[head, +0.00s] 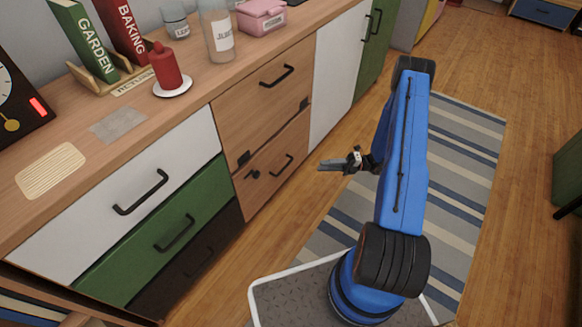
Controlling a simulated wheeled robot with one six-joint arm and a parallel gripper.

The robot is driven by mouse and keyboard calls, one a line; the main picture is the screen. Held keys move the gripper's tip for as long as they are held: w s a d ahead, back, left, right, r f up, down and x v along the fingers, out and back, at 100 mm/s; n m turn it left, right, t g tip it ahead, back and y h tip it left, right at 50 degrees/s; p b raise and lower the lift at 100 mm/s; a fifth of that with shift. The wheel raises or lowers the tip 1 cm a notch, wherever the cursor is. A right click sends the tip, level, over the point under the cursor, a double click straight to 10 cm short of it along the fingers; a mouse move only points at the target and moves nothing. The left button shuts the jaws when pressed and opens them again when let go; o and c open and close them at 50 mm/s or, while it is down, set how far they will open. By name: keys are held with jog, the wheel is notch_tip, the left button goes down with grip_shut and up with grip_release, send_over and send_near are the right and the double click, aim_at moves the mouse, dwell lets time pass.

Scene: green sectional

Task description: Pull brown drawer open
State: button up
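The dark brown drawer (218,239) is the lowest of the left stack in the cabinet, below a green drawer (155,246) and a white drawer (105,205). Its front looks flush with the cabinet, and its dark handle (199,262) is hard to make out. To its right are light wood fronts, an upper one (245,103) and a lower one (272,178). My gripper (322,165) is in the air in front of the cabinet, pointing left, up and right of the dark brown drawer and apart from it. Nothing shows in it; its fingers are seen edge-on, so their opening is unclear.
The wood counter (195,97) holds books, a red candle (165,67), jars and a pink box (262,17). A striped rug (462,150) lies on the wood floor behind my arm. The floor before the lower wood front is clear.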

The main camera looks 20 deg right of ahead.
jog(key=x, duration=1.6)
jog(key=shift+a, duration=0.15)
jog(key=shift+c, duration=0.3)
grip_shut()
